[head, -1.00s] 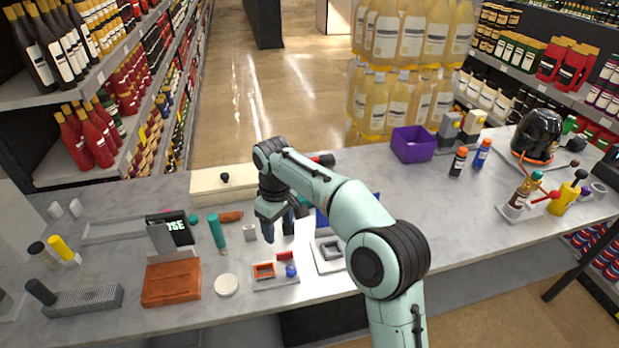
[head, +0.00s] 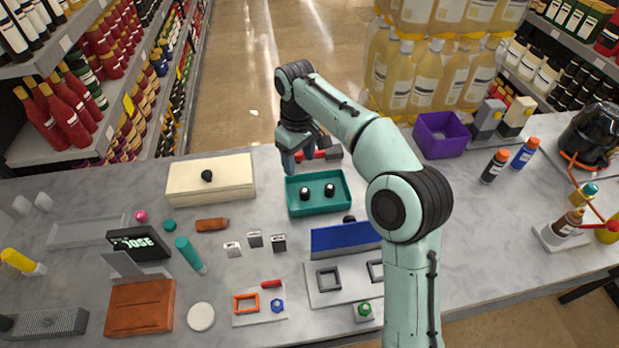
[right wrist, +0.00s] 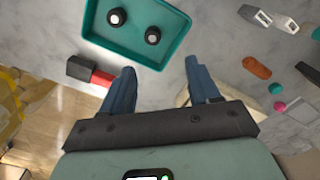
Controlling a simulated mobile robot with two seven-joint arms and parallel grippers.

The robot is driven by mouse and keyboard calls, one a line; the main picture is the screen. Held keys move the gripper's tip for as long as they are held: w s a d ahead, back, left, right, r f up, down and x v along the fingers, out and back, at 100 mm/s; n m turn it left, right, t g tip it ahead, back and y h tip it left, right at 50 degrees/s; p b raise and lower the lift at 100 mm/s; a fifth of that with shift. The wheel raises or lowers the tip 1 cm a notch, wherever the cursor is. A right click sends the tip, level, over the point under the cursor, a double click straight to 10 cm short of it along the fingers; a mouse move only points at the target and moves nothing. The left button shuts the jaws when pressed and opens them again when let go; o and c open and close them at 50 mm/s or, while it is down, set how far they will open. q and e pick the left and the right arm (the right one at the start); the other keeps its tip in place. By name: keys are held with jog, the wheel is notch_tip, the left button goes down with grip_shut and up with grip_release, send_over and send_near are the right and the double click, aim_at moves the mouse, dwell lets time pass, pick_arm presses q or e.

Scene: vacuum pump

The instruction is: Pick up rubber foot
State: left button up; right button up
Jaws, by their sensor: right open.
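Two small black round pieces with light centres, which look like the rubber feet, sit in a teal tray (head: 291,206). One rubber foot (head: 305,193) is at the left and the other (head: 329,190) at the right; both also show in the right wrist view, (right wrist: 152,35) and (right wrist: 117,17). My right gripper (head: 298,163) is open and empty, above and behind the tray's back edge. In the right wrist view its two blue fingers (right wrist: 162,78) are spread, with the tray (right wrist: 140,53) beyond their tips. My left gripper is not in view.
A red-and-black tool (head: 325,154) lies behind the tray. A cream box (head: 211,180) with a black knob stands left of it. A blue panel (head: 345,238) and a grey plate (head: 320,297) with square frames are in front. A purple bin (head: 440,135) stands right.

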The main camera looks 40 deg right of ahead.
jog(key=b, duration=0.2)
send_over(304, 190)
jog(key=f, duration=0.7)
jog(key=shift+a+f, duration=0.15)
jog(key=shift+a, duration=0.2)
jog(key=shift+d+f+b, duration=0.2)
jog(key=shift+f+b, duration=0.05)
jog(key=shift+f, duration=1.2)
jog(key=shift+d+f+b, duration=0.2)
jog(key=shift+f+b, duration=0.05)
jog(key=shift+f, duration=1.2)
jog(key=c, duration=1.1)
